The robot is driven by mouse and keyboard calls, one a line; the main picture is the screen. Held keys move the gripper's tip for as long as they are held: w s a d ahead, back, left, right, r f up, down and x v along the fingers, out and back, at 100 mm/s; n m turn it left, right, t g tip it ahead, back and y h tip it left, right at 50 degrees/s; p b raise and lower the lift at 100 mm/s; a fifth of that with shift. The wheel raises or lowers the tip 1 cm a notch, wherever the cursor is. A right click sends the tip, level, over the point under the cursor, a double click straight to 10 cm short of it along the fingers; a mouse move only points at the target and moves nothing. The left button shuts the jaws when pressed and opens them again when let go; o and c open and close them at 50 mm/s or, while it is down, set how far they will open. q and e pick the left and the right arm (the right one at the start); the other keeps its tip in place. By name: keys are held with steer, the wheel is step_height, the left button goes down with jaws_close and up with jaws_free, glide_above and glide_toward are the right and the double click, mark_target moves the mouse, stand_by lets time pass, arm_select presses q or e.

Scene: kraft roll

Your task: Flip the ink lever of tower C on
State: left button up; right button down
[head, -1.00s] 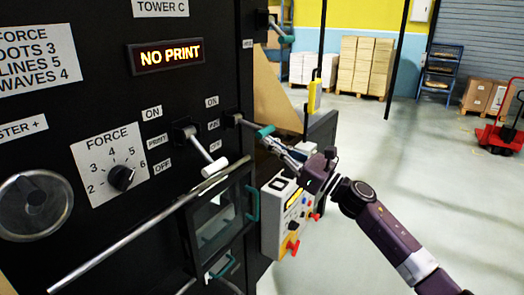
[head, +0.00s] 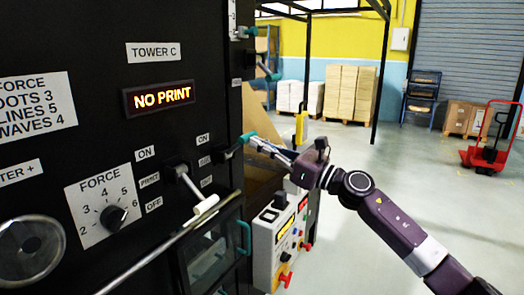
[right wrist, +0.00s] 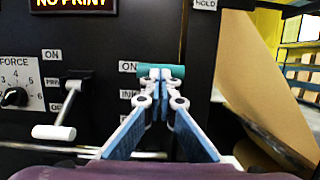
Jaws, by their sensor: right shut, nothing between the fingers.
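The ink lever's teal handle (head: 247,137) sticks out from tower C's black panel and tilts upward from its pivot. In the right wrist view the handle (right wrist: 176,71) is level with the ON label (right wrist: 127,67), above INK. My right gripper (head: 257,144) is shut and empty. Its fingertips are right at the handle, just below it in the wrist view (right wrist: 154,76); whether they touch I cannot tell. The "TOWER C" label (head: 152,52) is above a display (head: 158,97) reading "NO PRINT". My left gripper is not in view.
A white-handled print lever (head: 206,207) slopes downward just left of the ink lever. A FORCE knob (head: 113,217) is further left. A metal bar (head: 150,255) runs across below. A control box (head: 278,240) stands below my right arm.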

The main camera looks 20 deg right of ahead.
steer(key=shift+d+r, duration=0.2)
steer(key=shift+r, duration=0.85)
step_height(320, 180, down, 5)
steer(key=b, duration=0.4)
steer(key=s+d+r+b, duration=0.2)
steer(key=s+d+r, duration=0.3)
steer(key=s+r, duration=0.2)
steer(key=shift+d+b, duration=0.3)
steer(key=shift+b, duration=0.05)
